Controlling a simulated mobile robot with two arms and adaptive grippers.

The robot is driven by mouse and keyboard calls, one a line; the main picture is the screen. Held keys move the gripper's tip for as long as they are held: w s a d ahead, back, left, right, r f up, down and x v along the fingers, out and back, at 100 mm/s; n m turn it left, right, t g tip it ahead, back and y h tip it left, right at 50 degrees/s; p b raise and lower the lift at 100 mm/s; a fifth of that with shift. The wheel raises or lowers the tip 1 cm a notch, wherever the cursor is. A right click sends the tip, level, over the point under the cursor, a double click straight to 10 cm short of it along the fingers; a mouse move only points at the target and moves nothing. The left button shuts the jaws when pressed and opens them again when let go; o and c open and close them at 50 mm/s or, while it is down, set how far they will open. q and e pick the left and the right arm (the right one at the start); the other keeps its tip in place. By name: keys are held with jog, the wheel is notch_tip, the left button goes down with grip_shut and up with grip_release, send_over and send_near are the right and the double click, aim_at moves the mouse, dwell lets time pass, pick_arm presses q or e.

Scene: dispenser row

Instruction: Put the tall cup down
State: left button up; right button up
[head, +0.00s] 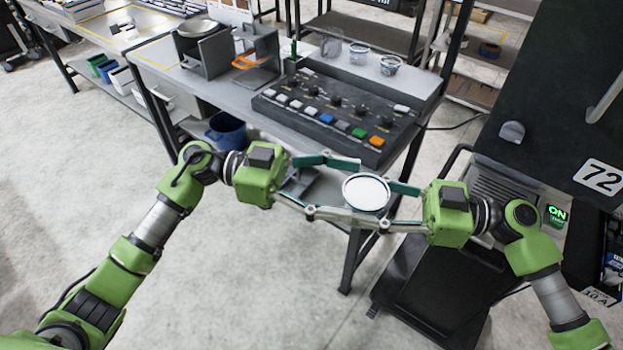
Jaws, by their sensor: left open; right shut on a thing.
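A round cup (366,193) with a white top and a grey rim is held in the air in front of the table, seen from above. Its height is foreshortened, so I cannot see how tall it is. My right gripper (384,206) is shut on it from the right. My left gripper (336,188) is open, its fingers reaching toward the cup from the left. I cannot tell whether they touch it.
A control panel (335,112) with coloured buttons stands on the grey table behind the cup. Several small cups, including a striped one (390,65), stand behind the panel. A metal holder (205,50) is further left. A black machine (550,110) stands on the right.

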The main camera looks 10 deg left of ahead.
pick_arm(q)
jog(key=shift+s+d, duration=0.15)
jog(key=shift+d, duration=0.8)
jog(key=shift+s+d, duration=0.1)
jog(key=shift+d, duration=0.85)
jog(key=c, duration=1.3)
jog(key=shift+c, duration=0.2)
pick_arm(e)
jog(key=o, duration=1.5)
jog(key=shift+c, duration=0.2)
